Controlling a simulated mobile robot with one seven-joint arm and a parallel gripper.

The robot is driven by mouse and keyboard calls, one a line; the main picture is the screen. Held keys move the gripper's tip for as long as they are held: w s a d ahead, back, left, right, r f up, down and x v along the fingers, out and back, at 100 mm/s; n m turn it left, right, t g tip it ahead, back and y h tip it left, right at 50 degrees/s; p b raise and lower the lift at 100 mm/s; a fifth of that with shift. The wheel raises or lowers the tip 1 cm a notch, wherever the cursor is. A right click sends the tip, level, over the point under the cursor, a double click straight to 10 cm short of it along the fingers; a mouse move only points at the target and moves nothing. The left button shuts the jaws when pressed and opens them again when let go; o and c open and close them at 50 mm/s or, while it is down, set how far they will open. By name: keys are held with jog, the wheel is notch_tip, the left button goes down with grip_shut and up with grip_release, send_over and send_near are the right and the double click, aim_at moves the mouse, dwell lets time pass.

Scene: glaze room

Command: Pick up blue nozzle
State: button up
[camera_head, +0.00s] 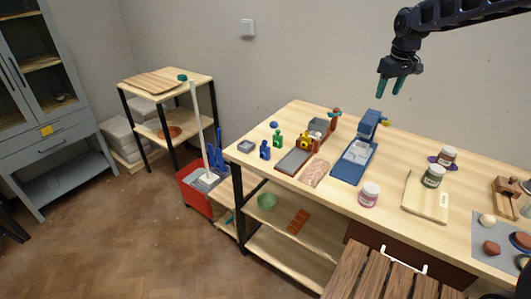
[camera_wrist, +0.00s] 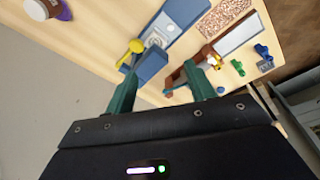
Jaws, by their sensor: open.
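A small upright blue piece (camera_head: 265,150), which looks like the blue nozzle, stands near the left end of the wooden workbench (camera_head: 335,200). In the wrist view the same blue piece (camera_wrist: 262,51) is at the upper right, beside a similar green piece (camera_wrist: 238,68). That green piece (camera_head: 278,138) stands just behind it in the head view. My gripper (camera_head: 390,88) hangs high above the back of the bench, far to the right of the blue piece. Its two green fingers (camera_wrist: 163,88) are apart, with nothing held between them.
A yellow piece (camera_head: 303,142) stands by a tray (camera_head: 292,162). A blue press-like stand (camera_head: 352,165) is between my gripper and the blue piece. Jars (camera_head: 369,195) stand farther right.

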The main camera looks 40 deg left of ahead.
jog(key=s+a+f+n, duration=0.15)
jog(key=a+f, duration=0.35)
jog(key=a, duration=0.7)
jog(key=n+g+h, duration=0.1)
jog(key=n+g, duration=0.1)
jog(key=n, duration=0.4)
send_over(265, 141)
jog(key=shift+m, duration=0.25)
jog(key=f, duration=1.6)
jog(key=shift+w+d, duration=0.15)
jog(key=shift+w, duration=0.1)
jog(key=shift+s+f, duration=0.1)
jog(key=shift+f, duration=0.05)
notch_tip(265, 141, down, 5)
jog(key=shift+f, duration=0.15)
jog(key=shift+s+a+f, duration=0.1)
jog(key=shift+s+f, duration=0.1)
jog(key=shift+f, duration=1.1)
jog(key=shift+s+a+f, duration=0.1)
jog(key=shift+s+f, duration=0.1)
jog(key=shift+f, duration=1.1)
jog(key=shift+c, duration=0.4)
jog(key=c, duration=1)
